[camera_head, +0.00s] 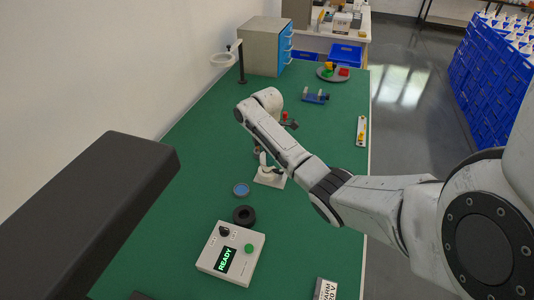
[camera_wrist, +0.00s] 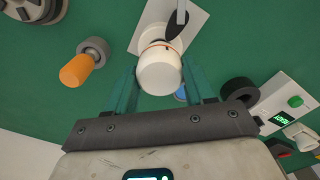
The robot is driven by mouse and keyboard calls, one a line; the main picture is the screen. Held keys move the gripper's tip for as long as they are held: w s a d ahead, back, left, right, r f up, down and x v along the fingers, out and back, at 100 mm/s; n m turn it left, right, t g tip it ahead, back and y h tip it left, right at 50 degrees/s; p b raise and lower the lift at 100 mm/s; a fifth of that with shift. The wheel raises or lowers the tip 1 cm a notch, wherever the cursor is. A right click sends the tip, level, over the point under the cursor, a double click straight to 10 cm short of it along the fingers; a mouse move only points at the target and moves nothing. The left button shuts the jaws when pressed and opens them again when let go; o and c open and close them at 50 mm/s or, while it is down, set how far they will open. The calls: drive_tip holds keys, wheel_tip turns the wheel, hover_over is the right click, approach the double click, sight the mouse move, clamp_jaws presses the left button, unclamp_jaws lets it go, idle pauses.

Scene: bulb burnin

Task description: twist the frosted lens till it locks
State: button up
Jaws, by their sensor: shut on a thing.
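The frosted lens (camera_wrist: 160,74) is a white, round-ended cap in the wrist view. It sits against a white holder on a pale base plate (camera_wrist: 187,19), with a thin orange line at the joint. My gripper (camera_wrist: 158,68) has its two green fingers on either side of the lens and is shut on it. In the head view the base plate (camera_head: 270,180) stands on the green table below my gripper (camera_head: 260,153); the lens is largely hidden there by my arm. Whether the lens is locked cannot be told.
A control box (camera_head: 231,253) reading READY has a black knob and a green button. A black ring (camera_head: 244,215) and a blue disc (camera_head: 241,189) lie close by. An orange-ended part (camera_wrist: 77,70) is left of my fingers. A stand with a ring (camera_head: 223,60) rises at the back left.

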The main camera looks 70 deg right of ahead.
drive_tip(key=shift+a+m+p, duration=0.1)
drive_tip(key=shift+m+p, duration=0.3)
drive_tip(key=shift+m, duration=0.3)
drive_tip(key=o, duration=1.1)
wheel_tip(320, 180, up, 11)
drive_tip(key=shift+f, duration=0.1)
